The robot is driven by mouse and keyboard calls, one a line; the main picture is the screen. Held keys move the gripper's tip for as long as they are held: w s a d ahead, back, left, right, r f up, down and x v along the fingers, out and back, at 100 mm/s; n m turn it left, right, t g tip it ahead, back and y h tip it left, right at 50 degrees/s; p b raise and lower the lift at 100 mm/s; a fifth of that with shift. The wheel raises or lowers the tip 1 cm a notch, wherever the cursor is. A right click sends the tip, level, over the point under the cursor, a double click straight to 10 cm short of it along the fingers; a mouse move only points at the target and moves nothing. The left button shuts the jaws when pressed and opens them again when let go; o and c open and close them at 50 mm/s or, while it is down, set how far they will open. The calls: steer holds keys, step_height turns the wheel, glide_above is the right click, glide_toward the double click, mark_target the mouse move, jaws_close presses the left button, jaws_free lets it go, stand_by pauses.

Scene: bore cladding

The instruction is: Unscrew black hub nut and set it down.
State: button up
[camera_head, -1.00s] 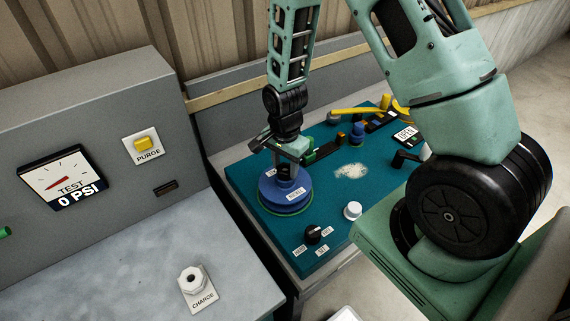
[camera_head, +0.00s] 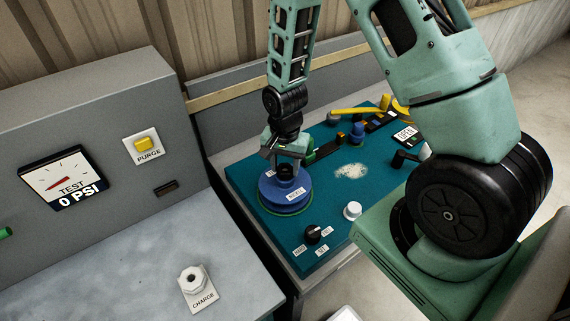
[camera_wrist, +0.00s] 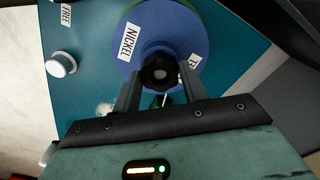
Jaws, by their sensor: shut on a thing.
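The black hub nut (camera_wrist: 160,72) sits at the centre of a round blue disc (camera_wrist: 140,30) labelled NICKEL, in the wrist view. In the head view the nut (camera_head: 285,171) shows as a dark knob on top of the blue hub (camera_head: 285,193). My gripper (camera_wrist: 160,82) is shut on the nut from above, one finger on each side. In the head view my gripper (camera_head: 285,160) points down over the hub. Whether the nut is clear of its thread cannot be told.
The hub stands on a teal board (camera_head: 250,178). A white knob (camera_head: 352,210) and a black rotary knob (camera_head: 313,234) are in front. Yellow and black parts (camera_head: 370,113) lie behind. A grey bench (camera_head: 120,270) with a CHARGE fitting (camera_head: 193,280) stands left.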

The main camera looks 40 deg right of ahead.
steer(key=shift+n, duration=0.4)
steer(key=shift+n, duration=0.8)
steer(key=shift+n, duration=0.9)
steer(key=shift+n, duration=0.8)
steer(key=o, duration=0.8)
